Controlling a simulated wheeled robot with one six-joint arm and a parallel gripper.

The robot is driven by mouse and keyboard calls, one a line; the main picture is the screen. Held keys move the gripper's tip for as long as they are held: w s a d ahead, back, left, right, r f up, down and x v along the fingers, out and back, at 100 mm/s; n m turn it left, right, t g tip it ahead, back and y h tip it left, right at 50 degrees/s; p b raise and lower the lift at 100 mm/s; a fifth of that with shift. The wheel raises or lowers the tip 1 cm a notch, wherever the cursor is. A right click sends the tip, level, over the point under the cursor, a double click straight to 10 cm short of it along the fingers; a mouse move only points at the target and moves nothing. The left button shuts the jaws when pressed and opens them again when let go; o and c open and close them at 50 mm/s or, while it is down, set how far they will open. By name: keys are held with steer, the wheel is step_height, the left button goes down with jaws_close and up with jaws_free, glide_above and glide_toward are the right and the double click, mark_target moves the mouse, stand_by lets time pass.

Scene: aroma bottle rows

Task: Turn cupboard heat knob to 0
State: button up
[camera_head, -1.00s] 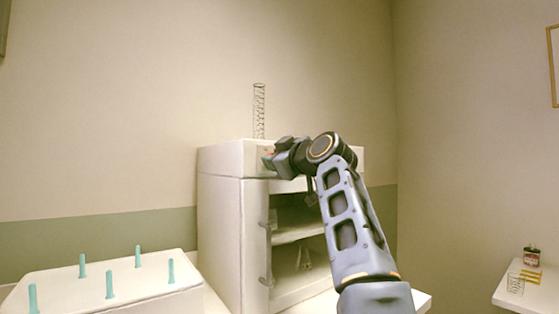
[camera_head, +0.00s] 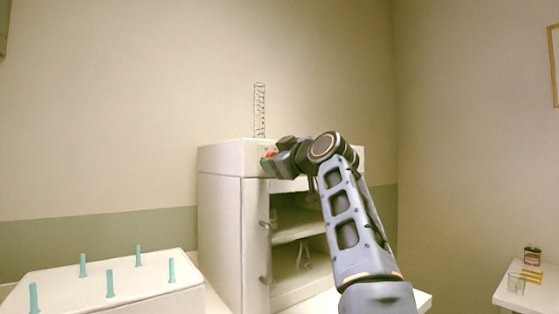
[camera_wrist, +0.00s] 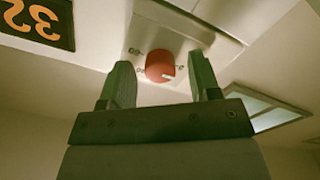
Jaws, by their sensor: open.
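The cupboard (camera_head: 222,225) is a white cabinet with a shelf inside, in the middle of the head view. Its red heat knob (camera_wrist: 160,66) is on the upper front panel in the wrist view, with a pale pointer mark at its right side and small markings around it. A bit of the red knob also shows in the head view (camera_head: 270,155), mostly hidden by my gripper. My gripper (camera_wrist: 163,78) is open, with one finger on either side of the knob in the picture. I cannot tell whether the fingers touch it. A dark display with orange digits (camera_wrist: 38,22) is at the upper left.
A tall glass cylinder (camera_head: 259,110) stands on top of the cupboard. A white rack (camera_head: 120,285) with several teal pegs is at the lower left.

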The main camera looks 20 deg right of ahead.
steer(key=s+d+b, duration=0.2)
steer(key=s+b, duration=0.1)
steer(key=s, duration=1)
steer(key=shift+s+d, duration=0.15)
steer(key=shift+d, duration=0.15)
steer(key=w+a+f+m+g+h+p, duration=0.1)
steer(key=w+a+f+m+g+p, duration=0.1)
steer(key=a+f+m+g+p, duration=0.5)
steer(key=w+f+g+p, duration=0.1)
steer(key=f+p, duration=0.4)
steer(key=p, duration=0.5)
steer(key=s+a+f+m+g+h+p, duration=0.1)
steer(key=s+a+f+g+p, duration=0.1)
steer(key=s+f+p, duration=0.3)
steer(key=s+a+f+m+g+h+p, duration=0.1)
steer(key=s+a+f+g+p, duration=0.2)
steer(key=s+f+p, duration=0.3)
step_height(320, 180, down, 4)
steer(key=shift+s+a+r+g, duration=0.1)
steer(key=shift+s+a+g, duration=0.3)
steer(key=shift+s, duration=0.45)
steer(key=shift+d, duration=0.1)
